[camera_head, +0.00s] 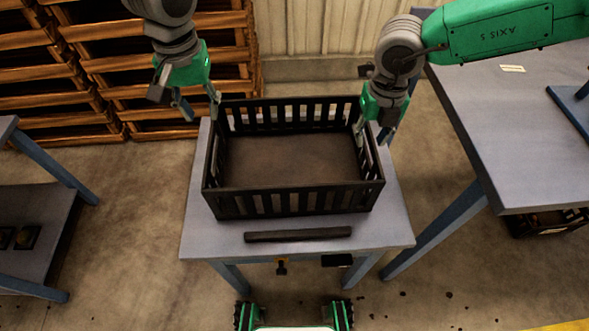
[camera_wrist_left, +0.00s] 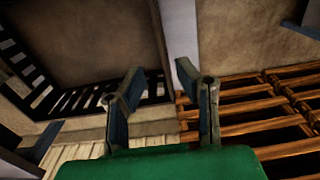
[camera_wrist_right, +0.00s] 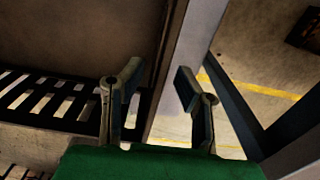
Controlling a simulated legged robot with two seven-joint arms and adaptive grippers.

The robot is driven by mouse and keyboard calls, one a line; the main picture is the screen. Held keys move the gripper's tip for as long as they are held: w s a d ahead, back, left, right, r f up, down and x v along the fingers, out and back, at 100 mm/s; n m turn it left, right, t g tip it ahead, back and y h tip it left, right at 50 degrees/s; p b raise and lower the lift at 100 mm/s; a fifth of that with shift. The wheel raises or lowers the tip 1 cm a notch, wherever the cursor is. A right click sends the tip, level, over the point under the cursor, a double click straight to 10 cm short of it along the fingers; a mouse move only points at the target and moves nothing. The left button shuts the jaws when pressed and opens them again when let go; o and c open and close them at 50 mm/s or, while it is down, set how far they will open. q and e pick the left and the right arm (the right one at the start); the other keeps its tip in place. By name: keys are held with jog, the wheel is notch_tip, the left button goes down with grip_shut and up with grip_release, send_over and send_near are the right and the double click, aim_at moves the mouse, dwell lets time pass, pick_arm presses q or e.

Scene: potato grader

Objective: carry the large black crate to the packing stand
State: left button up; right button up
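The large black crate (camera_head: 292,202), with slatted walls, sits upright on a grey-topped table (camera_head: 210,236). Its inside looks empty. My left gripper (camera_head: 198,106) is open at the crate's left end wall. In the left wrist view my left gripper (camera_wrist_left: 158,88) has one finger over the inside and the other outside the wall. My right gripper (camera_head: 374,130) is open at the right end wall. In the right wrist view my right gripper (camera_wrist_right: 156,86) also has its fingers apart on either side of the wall. I cannot tell whether they touch it. Which table is the packing stand is unclear.
A dark bar (camera_head: 298,234) lies on the table in front of the crate. A larger grey table (camera_head: 500,115) stands at the right, and a blue-legged shelf unit (camera_head: 35,235) at the left. Wooden pallets (camera_head: 160,75) are stacked behind. Floor is open between the tables.

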jog(key=shift+a+r, duration=0.15)
jog(key=shift+r, duration=0.05)
pick_arm(q)
notch_tip(320, 180, up, 4)
jog(key=shift+a+f, duration=0.1)
jog(key=shift+f, duration=0.15)
pick_arm(e)
notch_tip(320, 180, up, 11)
jog(key=shift+d+r, duration=0.2)
jog(key=shift+d, duration=0.05)
